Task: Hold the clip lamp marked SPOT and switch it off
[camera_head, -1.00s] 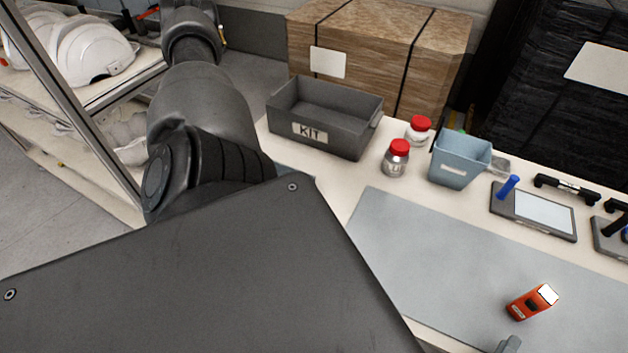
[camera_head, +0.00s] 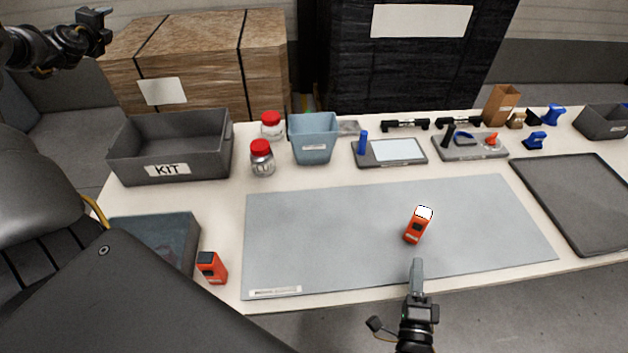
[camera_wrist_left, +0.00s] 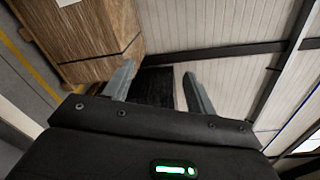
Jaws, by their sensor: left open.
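An orange clip lamp (camera_head: 416,228) with a bright white, apparently lit face lies on the grey mat (camera_head: 330,220). A second orange lamp (camera_head: 213,269) with a dark face stands at the mat's left edge. I cannot read SPOT on either one. My left gripper (camera_head: 103,14) is raised at the top left, far from both lamps. In the left wrist view its fingers (camera_wrist_left: 158,85) are apart with nothing between them. My right gripper (camera_head: 417,270) is just in front of the lit lamp, apart from it. Its fingers overlap edge-on, so their opening is hidden.
A grey KIT bin (camera_head: 128,168), red-capped jars (camera_head: 262,165) and a blue bin (camera_head: 314,140) line the back left. A tablet-like tray (camera_head: 390,152) and tool tray (camera_head: 470,147) stand behind the mat. A dark mat (camera_head: 585,200) lies right. The grey mat is mostly clear.

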